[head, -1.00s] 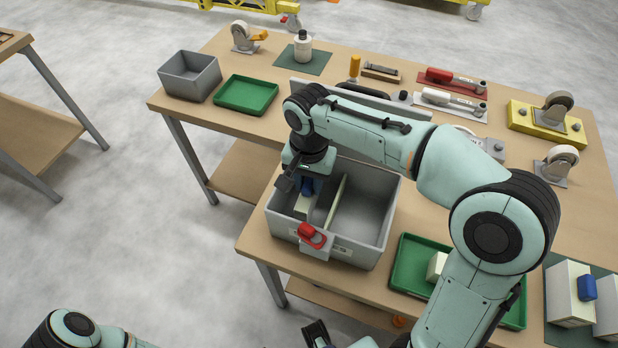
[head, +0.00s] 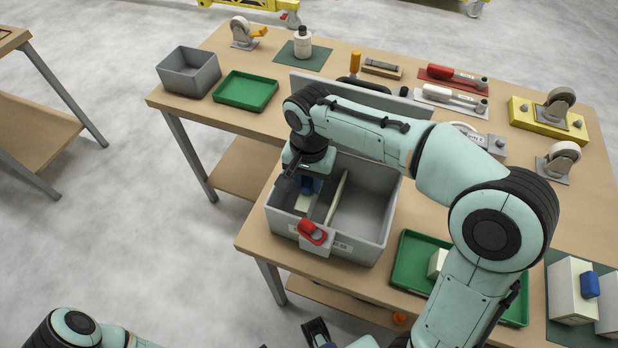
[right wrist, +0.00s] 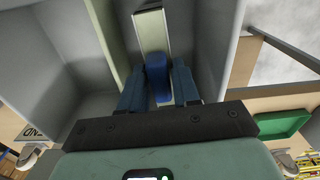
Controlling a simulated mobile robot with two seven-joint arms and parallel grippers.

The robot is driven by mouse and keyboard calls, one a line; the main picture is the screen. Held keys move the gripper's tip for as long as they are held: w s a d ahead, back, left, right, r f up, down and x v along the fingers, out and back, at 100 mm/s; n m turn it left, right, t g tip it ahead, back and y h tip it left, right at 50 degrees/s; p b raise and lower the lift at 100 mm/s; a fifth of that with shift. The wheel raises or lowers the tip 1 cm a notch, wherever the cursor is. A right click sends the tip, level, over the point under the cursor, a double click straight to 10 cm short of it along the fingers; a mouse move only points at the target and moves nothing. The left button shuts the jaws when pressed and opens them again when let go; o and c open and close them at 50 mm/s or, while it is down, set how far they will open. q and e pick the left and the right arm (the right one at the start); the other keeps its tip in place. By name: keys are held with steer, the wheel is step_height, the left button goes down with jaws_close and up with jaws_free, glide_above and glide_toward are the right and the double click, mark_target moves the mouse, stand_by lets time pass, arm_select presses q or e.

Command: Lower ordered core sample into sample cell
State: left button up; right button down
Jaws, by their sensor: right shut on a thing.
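My right gripper (head: 306,184) reaches down into the left compartment of a grey crate (head: 352,251). In the right wrist view its blue fingers (right wrist: 159,88) are shut on the blue handle (right wrist: 158,72) of a pale core sample (right wrist: 150,32). The sample (head: 303,202) shows in the head view inside the left compartment, between the cream divider (head: 338,196) and the crate's left wall. Whether it touches the bottom is hidden. A red lever (head: 312,231) sits on the crate's front.
A green tray (head: 411,270) with a pale block stands right of the crate. Two pale blocks, one with a blue handle (head: 590,285), stand at far right. A grey upright panel (head: 400,105) rises behind the crate. The crate's right compartment (head: 364,205) looks empty.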

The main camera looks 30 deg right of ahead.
steer(key=shift+f, duration=0.25)
steer(key=c, duration=0.7)
jaws_free()
steer(key=shift+c, duration=0.2)
steer(key=shift+r, duration=0.1)
step_height(320, 180, up, 13)
steer(key=p, duration=0.2)
steer(key=shift+r+p, duration=0.15)
steer(key=shift+p, duration=0.25)
